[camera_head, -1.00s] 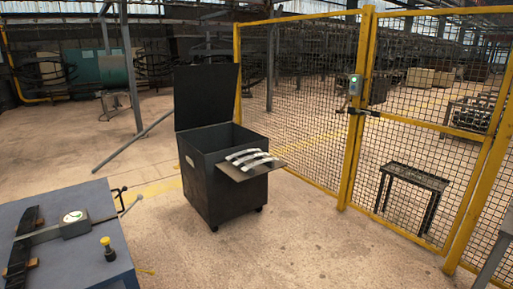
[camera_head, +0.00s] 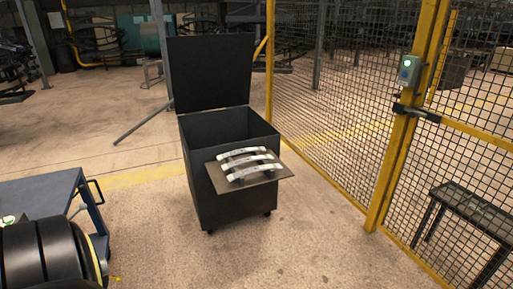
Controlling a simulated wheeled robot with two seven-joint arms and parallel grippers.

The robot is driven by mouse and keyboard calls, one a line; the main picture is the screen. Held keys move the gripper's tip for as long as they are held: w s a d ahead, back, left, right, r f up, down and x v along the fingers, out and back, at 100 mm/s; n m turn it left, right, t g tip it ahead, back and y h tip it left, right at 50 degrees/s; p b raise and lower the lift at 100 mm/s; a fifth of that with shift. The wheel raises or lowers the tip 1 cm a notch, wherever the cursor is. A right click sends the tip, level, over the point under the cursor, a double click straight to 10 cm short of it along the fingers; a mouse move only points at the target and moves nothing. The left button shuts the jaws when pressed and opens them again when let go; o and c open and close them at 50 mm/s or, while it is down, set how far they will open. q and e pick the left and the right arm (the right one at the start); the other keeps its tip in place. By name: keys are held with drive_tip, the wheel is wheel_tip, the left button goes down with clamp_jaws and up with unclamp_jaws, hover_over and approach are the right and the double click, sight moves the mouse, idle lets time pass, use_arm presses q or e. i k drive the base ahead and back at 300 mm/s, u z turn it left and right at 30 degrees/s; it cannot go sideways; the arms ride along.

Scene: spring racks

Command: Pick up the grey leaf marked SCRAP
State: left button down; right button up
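Curved light grey leaves (camera_head: 254,172) lie side by side on a flat shelf (camera_head: 272,182) at the front of a dark wheeled bin (camera_head: 222,200). Three bands show. Any marking on them is too small to read, so I cannot tell which one says SCRAP. The bin's lid (camera_head: 210,75) stands open at the back. A black rounded arm link of mine fills the lower left corner. Neither of my grippers is in view, and nothing touches the leaves.
A blue-grey bench (camera_head: 40,190) with a side handle stands at the left. A yellow-framed mesh fence (camera_head: 405,150) with a green-lit switch box (camera_head: 409,70) runs along the right. A dark low stand (camera_head: 475,212) is behind it. Floor in front of the bin is clear.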

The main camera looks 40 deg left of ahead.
sight(229, 154)
drive_tip(key=u, duration=1.45)
drive_tip(key=i, duration=2.7)
drive_tip(key=u, duration=0.75)
